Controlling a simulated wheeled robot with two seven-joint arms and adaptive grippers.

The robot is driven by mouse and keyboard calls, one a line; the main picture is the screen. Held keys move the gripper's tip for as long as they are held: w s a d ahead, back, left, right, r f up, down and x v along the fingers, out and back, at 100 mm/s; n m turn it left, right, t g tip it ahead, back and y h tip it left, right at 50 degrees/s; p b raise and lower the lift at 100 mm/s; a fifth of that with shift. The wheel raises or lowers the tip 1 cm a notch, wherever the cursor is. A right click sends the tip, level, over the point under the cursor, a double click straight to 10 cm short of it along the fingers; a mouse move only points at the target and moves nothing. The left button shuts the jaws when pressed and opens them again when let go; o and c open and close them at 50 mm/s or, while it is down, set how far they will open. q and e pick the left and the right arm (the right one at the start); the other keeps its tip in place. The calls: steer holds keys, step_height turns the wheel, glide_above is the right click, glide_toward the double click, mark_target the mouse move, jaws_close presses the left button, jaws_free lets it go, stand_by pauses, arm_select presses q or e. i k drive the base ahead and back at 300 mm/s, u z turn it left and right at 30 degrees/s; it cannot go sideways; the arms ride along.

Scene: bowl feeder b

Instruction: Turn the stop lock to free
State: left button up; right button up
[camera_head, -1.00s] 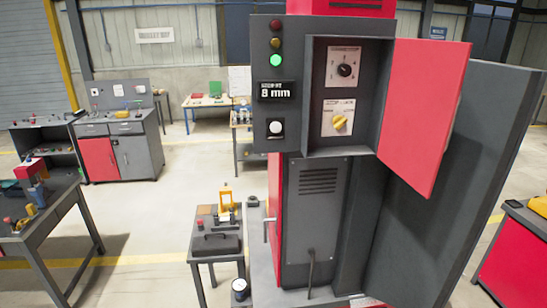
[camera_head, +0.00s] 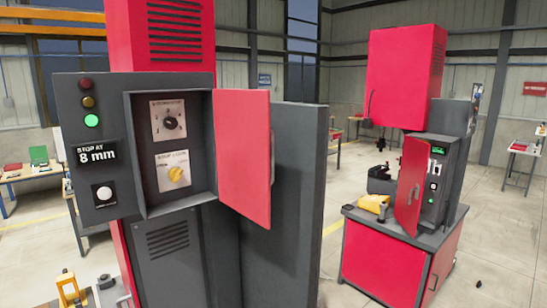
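The stop lock appears to be the yellow rotary knob (camera_head: 176,174) on the lower white plate inside the open recess of the grey control box (camera_head: 97,232). Its label is too small to read fully, so I cannot tell its setting. Above it, a black selector knob (camera_head: 170,122) sits on another white plate. The red cover door (camera_head: 243,155) stands open to the right of the recess. A sign on the box reads "STOP AT 8 mm" (camera_head: 97,155). The green lamp (camera_head: 91,121) is lit. Neither gripper is in view.
A white push button (camera_head: 104,193) is on the box's left face. A large dark grey panel (camera_head: 290,190) stands behind the red door. A second red machine (camera_head: 385,265) stands at right, with open floor between. A small yellow device (camera_head: 70,288) is at lower left.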

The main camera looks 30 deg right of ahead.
mark_target(175, 173)
steer(key=z, duration=2.35)
steer(key=i, duration=1.8)
steer(key=u, duration=3.2)
